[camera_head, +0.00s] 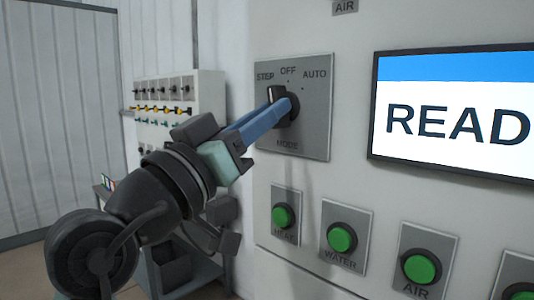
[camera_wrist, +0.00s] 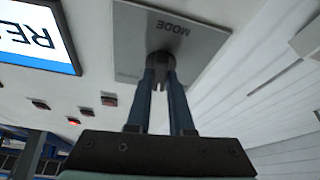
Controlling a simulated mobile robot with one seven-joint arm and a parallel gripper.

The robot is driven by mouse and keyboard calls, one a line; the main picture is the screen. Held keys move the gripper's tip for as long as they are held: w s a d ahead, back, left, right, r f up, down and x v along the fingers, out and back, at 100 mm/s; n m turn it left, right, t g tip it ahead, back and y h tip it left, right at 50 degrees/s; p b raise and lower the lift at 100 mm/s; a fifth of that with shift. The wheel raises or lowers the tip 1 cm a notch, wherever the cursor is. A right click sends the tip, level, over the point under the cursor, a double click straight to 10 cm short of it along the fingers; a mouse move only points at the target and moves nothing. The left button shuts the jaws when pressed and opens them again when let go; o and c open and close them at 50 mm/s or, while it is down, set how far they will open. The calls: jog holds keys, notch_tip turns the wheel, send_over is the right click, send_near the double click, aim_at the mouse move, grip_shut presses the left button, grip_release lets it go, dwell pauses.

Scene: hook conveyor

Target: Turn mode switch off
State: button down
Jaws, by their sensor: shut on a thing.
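The mode switch is a black rotary knob (camera_head: 288,103) on a grey plate (camera_head: 318,130) marked STEP, OFF, AUTO and MODE. My gripper (camera_head: 287,107) reaches the knob from the left, its blue fingers closed around it. In the wrist view the two fingers (camera_wrist: 160,82) lie on either side of the dark knob (camera_wrist: 161,62), below the upside-down word MODE. The fingers partly cover the knob, so I cannot tell for sure which label it points to.
A screen (camera_head: 455,115) reading "READ" is right of the plate. Green buttons (camera_head: 341,238) marked WATER and AIR, among several, sit below. A panel with small levers (camera_head: 165,108) stands behind my arm at the left.

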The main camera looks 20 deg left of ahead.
jog(key=shift+m+h+b, duration=0.8)
jog(key=shift+m+b, duration=0.5)
jog(key=shift+m, duration=0.1)
jog(key=shift+a+g, duration=0.1)
jog(key=shift+g, duration=0.2)
jog(key=c, duration=0.8)
grip_release()
jog(key=b+v, duration=0.3)
jog(key=v, duration=1)
jog(key=shift+b, duration=0.4)
jog(key=shift+w, duration=0.1)
